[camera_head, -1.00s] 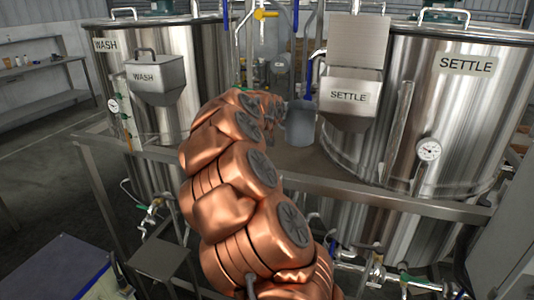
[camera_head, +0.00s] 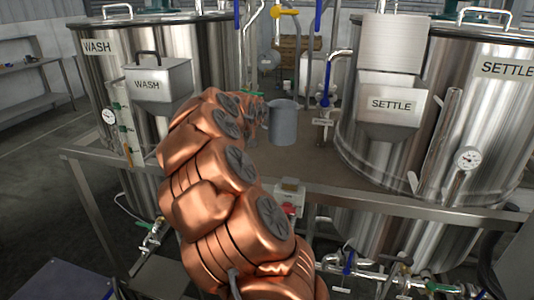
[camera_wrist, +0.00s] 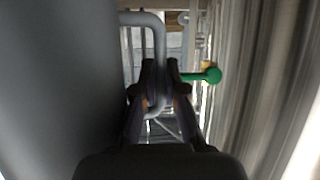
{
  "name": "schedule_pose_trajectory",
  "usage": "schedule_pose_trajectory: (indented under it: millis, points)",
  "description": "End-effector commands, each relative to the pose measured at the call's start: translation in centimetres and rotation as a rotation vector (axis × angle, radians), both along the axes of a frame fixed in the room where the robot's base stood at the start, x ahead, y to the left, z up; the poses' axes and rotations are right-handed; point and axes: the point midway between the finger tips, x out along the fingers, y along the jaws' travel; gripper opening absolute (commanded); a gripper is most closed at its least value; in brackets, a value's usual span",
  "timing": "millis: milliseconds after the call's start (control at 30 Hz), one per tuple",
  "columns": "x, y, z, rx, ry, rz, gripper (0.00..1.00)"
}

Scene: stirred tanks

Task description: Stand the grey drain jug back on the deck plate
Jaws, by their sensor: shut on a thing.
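The grey drain jug (camera_head: 284,124) is upright between the WASH and SETTLE tanks, over the brown deck plate (camera_head: 318,168). I cannot tell whether its base touches the plate. My gripper (camera_head: 257,112) is at the jug's left side, mostly hidden behind my copper arm. In the wrist view the jug's grey wall (camera_wrist: 50,85) fills the left, and its handle (camera_wrist: 157,38) loops down between my fingers. My gripper (camera_wrist: 160,92) is shut on the handle.
The SETTLE tank (camera_head: 400,165) and its hopper (camera_head: 392,108) stand right of the jug. The WASH tank (camera_head: 215,60) stands to the left. A blue-handled valve (camera_head: 326,85) and pipes are behind right. A green knob (camera_wrist: 212,75) shows near my fingers. Bare plate lies in front.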

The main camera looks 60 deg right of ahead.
Motion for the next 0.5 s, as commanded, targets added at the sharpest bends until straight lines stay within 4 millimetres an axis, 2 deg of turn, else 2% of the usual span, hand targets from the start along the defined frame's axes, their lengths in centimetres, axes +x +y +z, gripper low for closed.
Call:
schedule_pose_trajectory:
  millis: [300,500]
  points:
    - [0.0,0.1,-4.6,0.005,0.003,-0.001,0.00]
    - [0.0,0.0,-5.7,0.002,0.000,0.000,0.00]
